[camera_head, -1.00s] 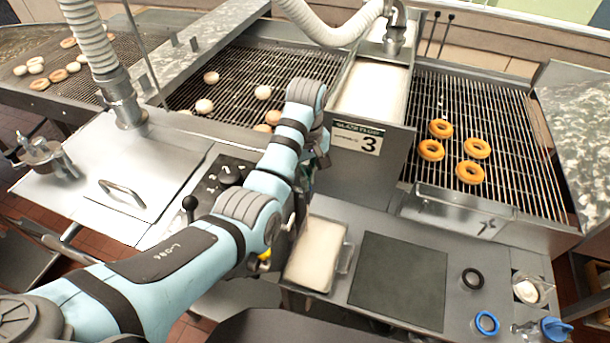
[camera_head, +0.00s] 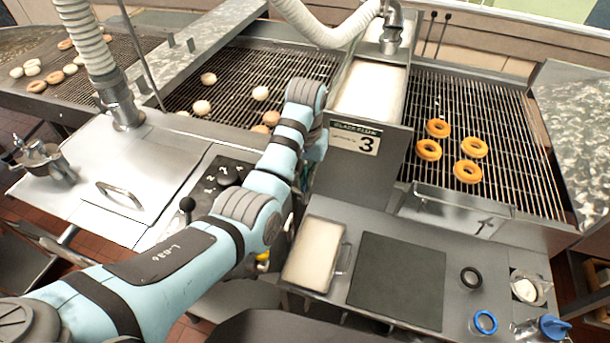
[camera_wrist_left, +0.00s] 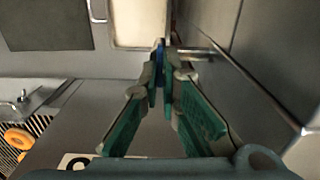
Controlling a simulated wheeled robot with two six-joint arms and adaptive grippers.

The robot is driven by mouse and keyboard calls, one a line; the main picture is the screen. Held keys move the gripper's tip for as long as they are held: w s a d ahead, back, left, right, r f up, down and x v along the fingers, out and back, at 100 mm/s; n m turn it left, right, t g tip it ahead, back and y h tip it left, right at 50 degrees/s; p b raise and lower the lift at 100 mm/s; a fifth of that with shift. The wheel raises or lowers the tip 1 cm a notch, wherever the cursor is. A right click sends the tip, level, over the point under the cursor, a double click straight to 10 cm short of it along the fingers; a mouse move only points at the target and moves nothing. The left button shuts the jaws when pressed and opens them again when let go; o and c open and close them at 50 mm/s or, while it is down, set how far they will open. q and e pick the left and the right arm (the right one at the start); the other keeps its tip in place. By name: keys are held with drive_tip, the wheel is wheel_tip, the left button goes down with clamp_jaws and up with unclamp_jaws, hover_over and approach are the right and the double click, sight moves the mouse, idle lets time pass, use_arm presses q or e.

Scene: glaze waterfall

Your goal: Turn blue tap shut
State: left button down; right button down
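The blue tap (camera_wrist_left: 160,48) shows in the left wrist view as a narrow blue handle beside a metal spout or stem, below the pale tray. My left gripper (camera_wrist_left: 162,76) has its green-padded fingers close together, with the tips on either side of the blue handle, and it looks shut on it. The tips partly cover the handle, so its exact turn is hard to read. In the head view my left gripper (camera_head: 316,150) hangs down in front of the numbered tank, mostly hidden behind my own wrist; the tap is hidden there. My right gripper is not in view.
The steel tank with sign 3 (camera_head: 367,144) stands right beside my gripper. A tray of white glaze (camera_head: 314,254) and a dark mat (camera_head: 398,282) lie in front. Golden rings (camera_head: 438,128) sit on the right rack. A blue ring (camera_head: 486,322) lies at lower right.

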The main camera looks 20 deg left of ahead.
use_arm(q)
drive_tip(key=shift+w+r+m, duration=0.1)
drive_tip(key=shift+r+m, duration=0.05)
drive_tip(key=shift+m, duration=0.15)
drive_tip(key=c, duration=1.8)
unclamp_jaws()
